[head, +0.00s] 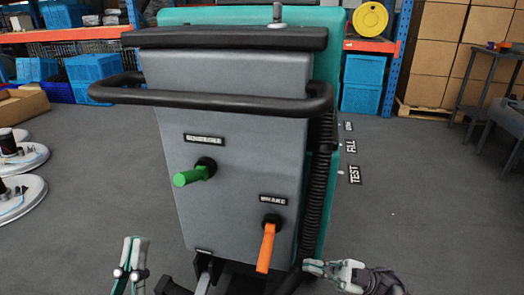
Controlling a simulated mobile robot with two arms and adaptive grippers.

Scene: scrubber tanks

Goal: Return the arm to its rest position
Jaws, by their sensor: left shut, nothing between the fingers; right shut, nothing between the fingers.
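My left gripper (131,262) is at the lower left of the head view, pointing up, with its fingers together and nothing between them. It is apart from the scrubber and to the left of its grey rear panel (235,115). My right gripper (318,268) is at the bottom centre right, its fingers pointing left, shut and empty. It is close to the lower end of the black ribbed hose (317,195); I cannot tell whether they touch. The green handle (190,176) points left, and the orange brake handle (267,246) hangs down. Neither gripper holds a handle.
The scrubber's black push bar (220,101) juts out above the panel. Round pad discs (18,195) lie on the floor at left. Shelves with blue crates (92,67) and cardboard boxes (435,50) stand behind. A dark table (505,115) is at right.

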